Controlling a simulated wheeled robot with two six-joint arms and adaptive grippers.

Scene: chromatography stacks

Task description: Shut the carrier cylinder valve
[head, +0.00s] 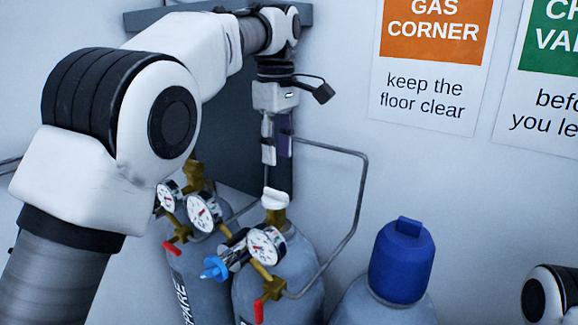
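The middle grey cylinder (285,275) has a brass valve (276,217) on top, a pressure gauge (265,246), a blue regulator knob (214,268) and a red-handled lever (260,310). My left gripper (276,192) points straight down over this valve. A white piece sits at its lower end, right above the brass; I cannot tell if it is a fingertip or the valve's handle. The finger gap and any grip are hidden. My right gripper is out of view.
A cylinder marked SPARE (188,285) with gauges (204,212) and a red lever (171,248) stands to the left. A blue-capped cylinder (402,262) stands to the right. A bent metal pipe (362,190) runs along the wall. Signs (430,75) hang above.

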